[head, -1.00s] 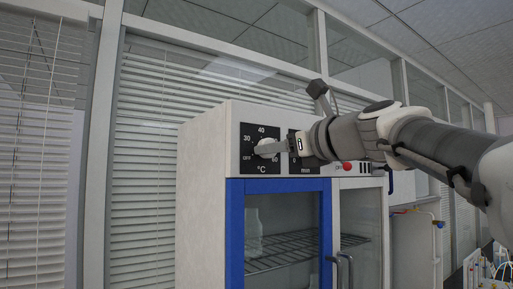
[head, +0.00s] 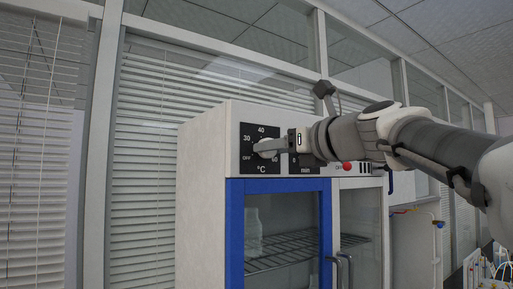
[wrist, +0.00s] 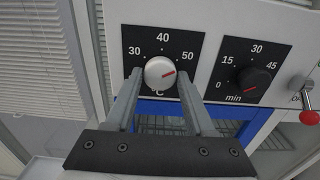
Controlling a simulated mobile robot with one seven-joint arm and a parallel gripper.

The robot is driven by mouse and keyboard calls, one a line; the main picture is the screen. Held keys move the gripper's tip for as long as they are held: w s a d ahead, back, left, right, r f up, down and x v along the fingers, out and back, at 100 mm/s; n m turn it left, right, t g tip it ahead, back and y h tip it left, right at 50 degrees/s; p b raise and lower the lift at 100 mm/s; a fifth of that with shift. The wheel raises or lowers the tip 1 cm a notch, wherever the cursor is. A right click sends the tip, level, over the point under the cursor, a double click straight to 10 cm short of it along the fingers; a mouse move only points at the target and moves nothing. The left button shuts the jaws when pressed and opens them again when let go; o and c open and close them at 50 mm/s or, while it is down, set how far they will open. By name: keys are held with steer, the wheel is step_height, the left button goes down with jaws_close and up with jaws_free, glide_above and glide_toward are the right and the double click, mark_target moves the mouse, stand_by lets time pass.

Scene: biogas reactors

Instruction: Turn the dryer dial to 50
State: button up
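The dryer's temperature dial (wrist: 160,72) is a round white knob on a black °C panel, marked 30, 40 and 50 in the wrist view. My gripper (wrist: 160,78) is open, with one grey finger on each side of the knob. Narrow gaps seem to show, but I cannot tell whether either finger touches it. In the head view my gripper (head: 272,146) reaches the dial from the right and partly hides it.
A black minute dial (wrist: 256,79) sits right of the temperature dial. A red knob (wrist: 309,117) on a metal stem is farther right. The blue-framed glass dryer door (head: 236,235) is below the panel.

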steer(key=o, duration=0.3)
steer(key=shift+o, duration=0.2)
steer(key=b+v, duration=0.3)
steer(key=v, duration=1.4)
steer(key=shift+s+d, duration=0.2)
steer(key=shift+s, duration=0.05)
step_height(320, 180, down, 30)
steer(key=s+a+n+g+h+b, duration=0.25)
steer(key=n+g+h, duration=0.3)
steer(key=n, duration=0.85)
steer(key=s+d+f+n+g+h+b, duration=0.1)
steer(key=s+f+n+g+h, duration=0.1)
steer(key=s+f+n, duration=0.2)
steer(key=s+d+f+n+g+h+b, duration=0.1)
steer(key=s+f+n, duration=0.3)
steer(key=f+n, duration=0.7)
step_height(320, 180, down, 6)
steer(key=shift+d+f+g+h, duration=0.25)
steer(key=shift+g+h, duration=0.2)
steer(key=shift+h, duration=0.3)
